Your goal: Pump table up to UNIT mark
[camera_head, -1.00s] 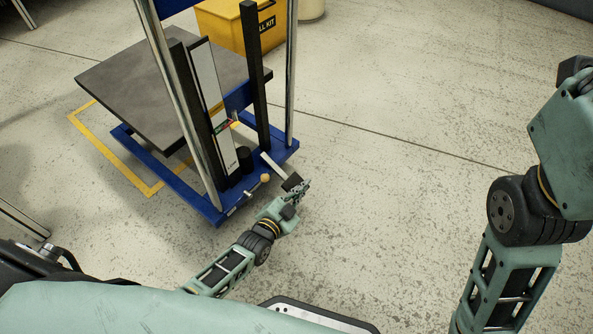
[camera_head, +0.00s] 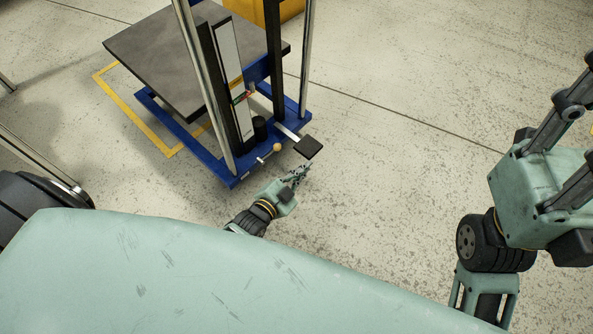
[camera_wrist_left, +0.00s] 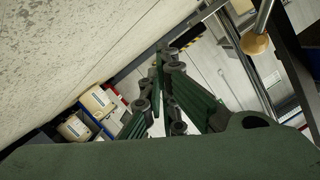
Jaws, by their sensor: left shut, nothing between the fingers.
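The lift table has a grey platform (camera_head: 175,60) on a blue base frame (camera_head: 205,160). A white scale strip (camera_head: 230,50) runs up its mast, with a red pointer and coloured marks low on it; the lettering is too small to read. A black foot pedal (camera_head: 308,147) sticks out at the near side of the base. A round wooden knob (camera_head: 277,147) on a rod sits left of the pedal and shows in the left wrist view (camera_wrist_left: 255,43). My left gripper (camera_head: 303,171) is shut and empty, just in front of and below the pedal in the picture, apparently apart from it.
Yellow floor tape (camera_head: 135,108) outlines the table's spot. A yellow box (camera_head: 281,10) stands behind. My right arm is at the right, its gripper out of frame. The floor right of the table is open. Shelves with cartons (camera_wrist_left: 95,103) show in the left wrist view.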

